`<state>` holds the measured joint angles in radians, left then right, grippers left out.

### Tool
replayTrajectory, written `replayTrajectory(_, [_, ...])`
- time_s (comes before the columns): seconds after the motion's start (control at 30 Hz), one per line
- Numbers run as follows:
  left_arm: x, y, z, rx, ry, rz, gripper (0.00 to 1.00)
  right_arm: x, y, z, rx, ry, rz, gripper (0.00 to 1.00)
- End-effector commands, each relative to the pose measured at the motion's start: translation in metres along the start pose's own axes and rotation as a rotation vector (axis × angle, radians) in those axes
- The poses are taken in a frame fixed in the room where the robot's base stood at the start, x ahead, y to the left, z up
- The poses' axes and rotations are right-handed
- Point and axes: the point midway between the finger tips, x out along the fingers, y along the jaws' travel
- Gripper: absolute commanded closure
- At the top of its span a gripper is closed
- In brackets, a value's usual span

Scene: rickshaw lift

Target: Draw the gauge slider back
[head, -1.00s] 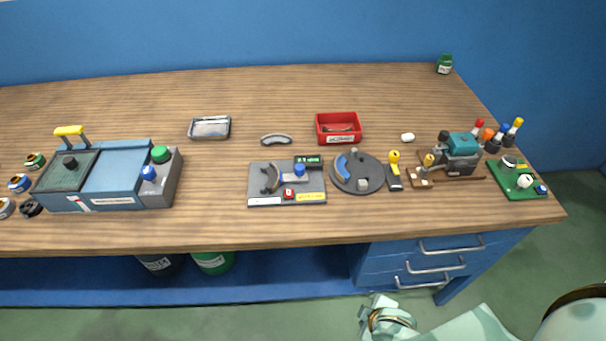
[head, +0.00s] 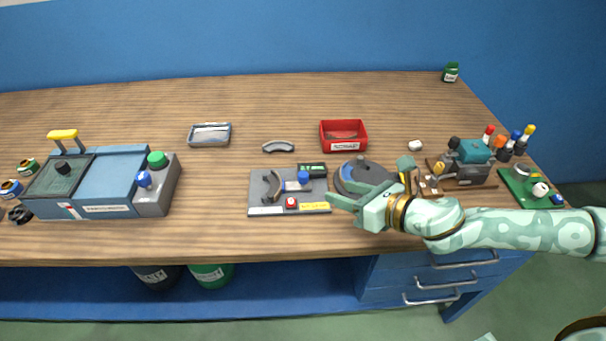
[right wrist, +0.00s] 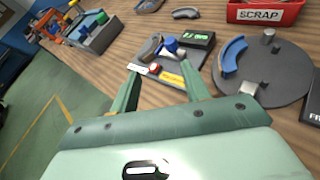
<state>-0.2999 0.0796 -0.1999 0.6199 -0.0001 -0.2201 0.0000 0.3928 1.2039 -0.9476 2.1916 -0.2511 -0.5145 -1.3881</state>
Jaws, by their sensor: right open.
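The gauge (head: 262,208) is a flat dark grey plate on the bench, with a small green-lit display (head: 312,170), a red button (head: 291,202) and a yellow label. Its slider carries a blue knob (head: 303,178). A grey curved piece (head: 271,186) lies on the plate left of the slider. The gauge also shows in the right wrist view (right wrist: 172,78), beyond the fingertips. My right gripper (head: 342,192) is open and empty, to the right of the gauge and in front of the round fixture; it also shows in the right wrist view (right wrist: 160,82).
A round dark fixture (head: 350,170) with a blue arc (right wrist: 231,55) is partly hidden behind my right gripper. A red scrap bin (head: 343,135), a metal tray (head: 210,135) and a loose grey arc (head: 278,147) lie behind. A blue machine (head: 110,180) stands left.

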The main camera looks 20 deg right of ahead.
Motion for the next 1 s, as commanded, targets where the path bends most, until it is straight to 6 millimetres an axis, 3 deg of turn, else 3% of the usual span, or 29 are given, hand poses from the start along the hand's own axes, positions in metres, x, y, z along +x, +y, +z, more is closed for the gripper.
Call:
replayTrajectory(0.1, [0.001,0.000,0.000,0.000,0.000,0.000,0.29,-0.010,-0.019,0.004,-0.172,0.030,0.011,0.54])
replayTrajectory(0.27, [0.002,0.000,0.000,0.000,-0.001,0.000,0.29,-0.002,-0.024,0.005,-0.217,0.036,0.017,0.54])
replayTrajectory(0.7, [0.021,0.002,0.007,0.000,-0.016,0.005,0.29,0.103,-0.022,-0.002,-0.212,0.038,0.018,0.54])
replayTrajectory(1.0, [0.033,0.004,0.011,0.000,-0.026,0.009,0.29,0.146,-0.021,-0.003,-0.212,0.038,0.017,0.54])
